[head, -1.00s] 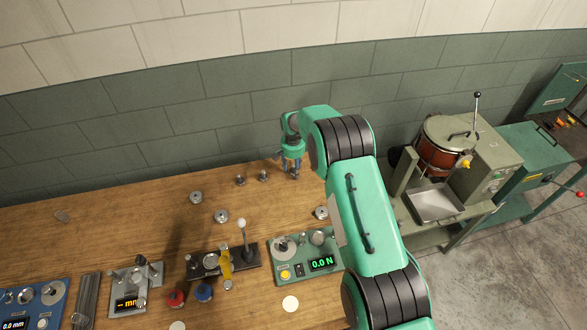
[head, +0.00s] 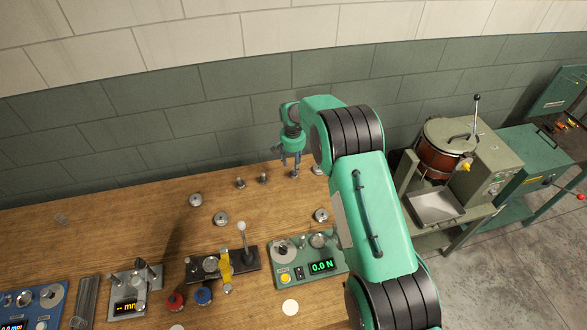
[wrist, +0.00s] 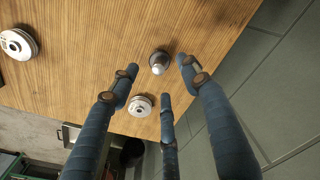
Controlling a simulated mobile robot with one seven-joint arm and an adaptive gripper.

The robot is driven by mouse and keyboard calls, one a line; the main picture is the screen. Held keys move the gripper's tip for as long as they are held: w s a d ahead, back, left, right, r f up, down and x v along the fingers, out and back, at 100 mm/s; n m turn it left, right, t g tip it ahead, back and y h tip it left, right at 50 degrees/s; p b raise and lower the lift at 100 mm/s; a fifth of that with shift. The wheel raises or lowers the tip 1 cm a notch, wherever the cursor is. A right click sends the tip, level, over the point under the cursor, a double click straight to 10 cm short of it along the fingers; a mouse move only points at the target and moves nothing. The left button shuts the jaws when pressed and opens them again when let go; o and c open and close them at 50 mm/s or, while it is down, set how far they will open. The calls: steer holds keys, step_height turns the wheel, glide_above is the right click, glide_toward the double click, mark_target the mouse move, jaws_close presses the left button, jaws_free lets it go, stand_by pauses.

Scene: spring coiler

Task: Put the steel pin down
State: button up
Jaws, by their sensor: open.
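A small steel pin (head: 295,174) stands upright on the wooden bench near its back edge, just below my gripper (head: 290,159). In the wrist view a grey piece with a pale rounded top, which looks like this steel pin (wrist: 159,63), stands on the wood between the fingertips. My gripper (wrist: 160,78) has its three blue fingers spread and holds nothing. The fingers appear apart from the pin.
Two similar upright pieces (head: 240,183) (head: 263,178) stand to the left. Round metal discs (head: 195,200) (head: 221,219) (head: 321,215) lie nearer. A green force gauge (head: 306,261) and a lever fixture (head: 226,266) occupy the front. The left back bench is mostly clear.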

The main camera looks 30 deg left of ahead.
mark_target(293, 169)
step_height(293, 169, up, 6)
steer(key=shift+s+r, duration=0.15)
steer(key=shift+r, duration=0.1)
stand_by(1.0)
